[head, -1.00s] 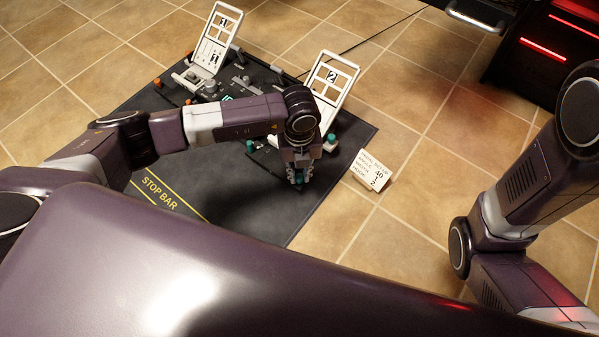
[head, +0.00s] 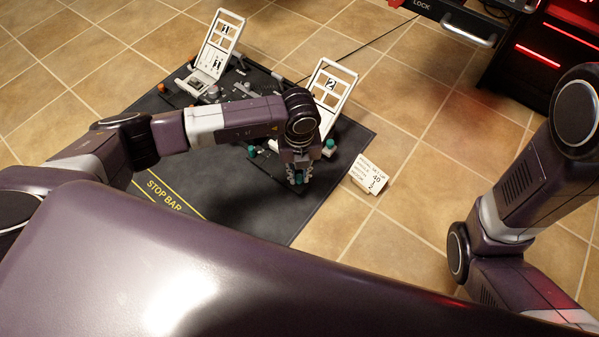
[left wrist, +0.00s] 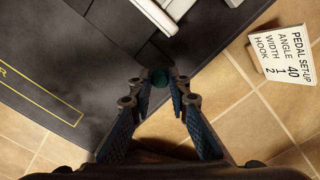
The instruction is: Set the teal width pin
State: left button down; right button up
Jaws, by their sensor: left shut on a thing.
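In the head view my left gripper (head: 298,181) points down over the near right part of the dark mat. The pedal unit's middle is partly hidden by my left arm. My right gripper is out of view; only right arm links show.
White pedal frames marked 1 (head: 223,40) and 2 (head: 333,84) stand on the mat (head: 270,222). A card (left wrist: 284,56) reading angle 40, width 1, hook 2 stands on the tiles right of it. A dark cabinet with red lights (head: 540,55) is at upper right.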

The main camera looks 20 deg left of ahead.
aim_at(300, 177)
pick_arm(q)
jog(key=c, duration=2)
grip_release()
jog(key=shift+w+d+r, duration=0.1)
jog(key=shift+r, duration=0.2)
jog(key=shift+c, duration=0.2)
jog(key=shift+o, duration=1.1)
jog(key=shift+f, duration=0.1)
notch_tip(300, 177, up, 12)
